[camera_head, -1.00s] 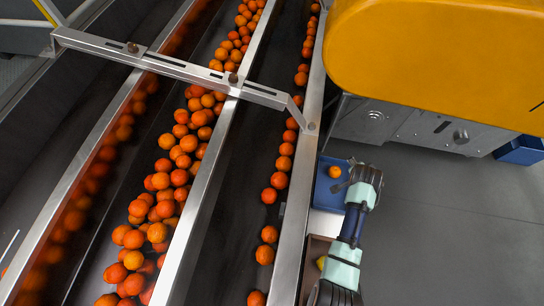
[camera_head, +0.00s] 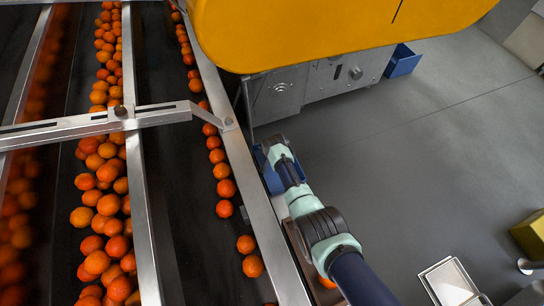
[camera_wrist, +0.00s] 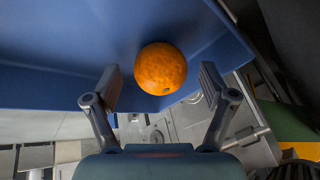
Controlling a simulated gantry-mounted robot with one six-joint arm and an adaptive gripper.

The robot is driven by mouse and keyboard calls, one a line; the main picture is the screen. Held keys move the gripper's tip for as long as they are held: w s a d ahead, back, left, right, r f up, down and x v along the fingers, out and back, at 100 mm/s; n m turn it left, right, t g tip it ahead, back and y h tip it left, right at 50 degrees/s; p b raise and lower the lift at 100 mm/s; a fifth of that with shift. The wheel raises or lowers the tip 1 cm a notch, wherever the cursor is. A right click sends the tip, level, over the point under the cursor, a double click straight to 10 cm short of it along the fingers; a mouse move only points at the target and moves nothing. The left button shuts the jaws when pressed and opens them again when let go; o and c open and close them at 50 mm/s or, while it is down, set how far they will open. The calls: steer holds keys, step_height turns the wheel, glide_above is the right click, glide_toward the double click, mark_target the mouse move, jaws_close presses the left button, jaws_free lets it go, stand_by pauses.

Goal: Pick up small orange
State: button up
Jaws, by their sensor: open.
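A small orange (camera_wrist: 160,69) lies in a blue bin (camera_wrist: 50,88), seen in the wrist view. My gripper (camera_wrist: 160,75) is open, with one finger to the left of the orange and one to the right. There are visible gaps between the fingers and the fruit in the picture; I cannot tell the exact depth. In the head view, my arm reaches over the blue bin (camera_head: 272,184) beside the conveyor. There my wrist hides the fingers and the small orange.
Conveyor lanes (camera_head: 185,225) with many oranges run along the left, edged by a metal rail (camera_head: 262,225). A large yellow machine (camera_head: 320,35) overhangs behind the bin. Another orange fruit (camera_head: 326,282) shows partly behind my arm. Open grey floor lies to the right.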

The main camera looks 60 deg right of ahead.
steer(key=shift+f, duration=0.1)
steer(key=c, duration=1.3)
steer(key=shift+o, duration=0.2)
steer(key=shift+d+r+p, duration=0.1)
steer(key=shift+r+p, duration=0.25)
steer(key=shift+p, duration=0.1)
step_height(320, 180, up, 7)
steer(key=p, duration=0.5)
steer(key=shift+s+d+r+p, duration=0.1)
steer(key=shift+r+p, duration=0.05)
steer(key=shift+p, duration=0.2)
steer(key=s+d+f+b, duration=0.1)
steer(key=s+d+b, duration=0.2)
steer(key=s+d, duration=1)
steer(key=shift+s+d+b, duration=0.3)
steer(key=shift+d+b, duration=0.1)
steer(key=shift+d, duration=0.25)
